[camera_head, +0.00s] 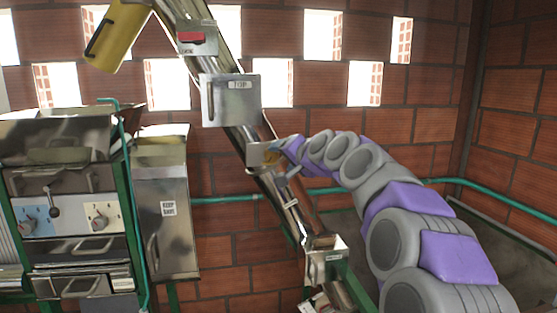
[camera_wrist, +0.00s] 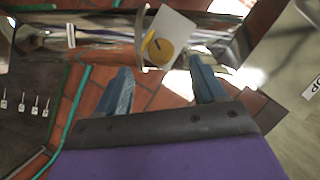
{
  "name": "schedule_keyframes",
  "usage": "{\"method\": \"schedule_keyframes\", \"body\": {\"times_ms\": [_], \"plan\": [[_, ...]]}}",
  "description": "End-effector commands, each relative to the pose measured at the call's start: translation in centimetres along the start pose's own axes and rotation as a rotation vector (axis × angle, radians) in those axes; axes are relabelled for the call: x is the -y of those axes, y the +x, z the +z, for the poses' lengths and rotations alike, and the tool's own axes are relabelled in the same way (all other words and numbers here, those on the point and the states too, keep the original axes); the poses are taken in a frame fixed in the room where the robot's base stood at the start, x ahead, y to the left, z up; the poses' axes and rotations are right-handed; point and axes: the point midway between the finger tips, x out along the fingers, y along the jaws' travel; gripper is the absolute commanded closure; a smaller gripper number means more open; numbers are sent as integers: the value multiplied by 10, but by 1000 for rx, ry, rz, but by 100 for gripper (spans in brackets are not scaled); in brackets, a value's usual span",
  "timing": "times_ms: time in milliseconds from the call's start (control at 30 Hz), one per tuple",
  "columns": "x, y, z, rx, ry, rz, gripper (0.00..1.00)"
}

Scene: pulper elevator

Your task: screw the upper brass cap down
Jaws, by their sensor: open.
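The brass cap (camera_wrist: 161,51) is a round yellow disc on a pale square plate (camera_wrist: 177,32) on the metal elevator tube. A small yellow bar shows at its left edge. In the head view the cap (camera_head: 271,156) is a small yellowish patch on the tube's box, partly hidden by my gripper. My gripper (camera_wrist: 160,65) is open, its two blue fingers apart on either side below the cap, with nothing between them. In the head view my gripper (camera_head: 289,147) is beside the tube at the cap's height. I cannot tell whether a finger touches the plate.
The slanted elevator tube (camera_head: 238,138) carries a metal box (camera_head: 231,100) above and an open outlet (camera_head: 326,262) below. A yellow cylinder (camera_head: 115,35) is at the upper left. Machines with knobs (camera_head: 60,205) stand left. A green pipe (camera_head: 225,199) runs along the brick wall.

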Motion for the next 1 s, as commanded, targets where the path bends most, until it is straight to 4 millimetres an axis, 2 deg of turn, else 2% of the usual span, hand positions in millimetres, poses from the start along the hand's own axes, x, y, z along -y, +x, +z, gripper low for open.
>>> {"method": "schedule_keyframes", "body": {"times_ms": [33,300,500,700,1000], "plan": [[1,-10,-2,-3,0,-2,30],[1,-48,0,-2,0,-2,30],[0,-68,0,-1,0,1,30],[0,-75,1,1,-1,1,30],[-1,-75,2,2,-2,2,31]]}}
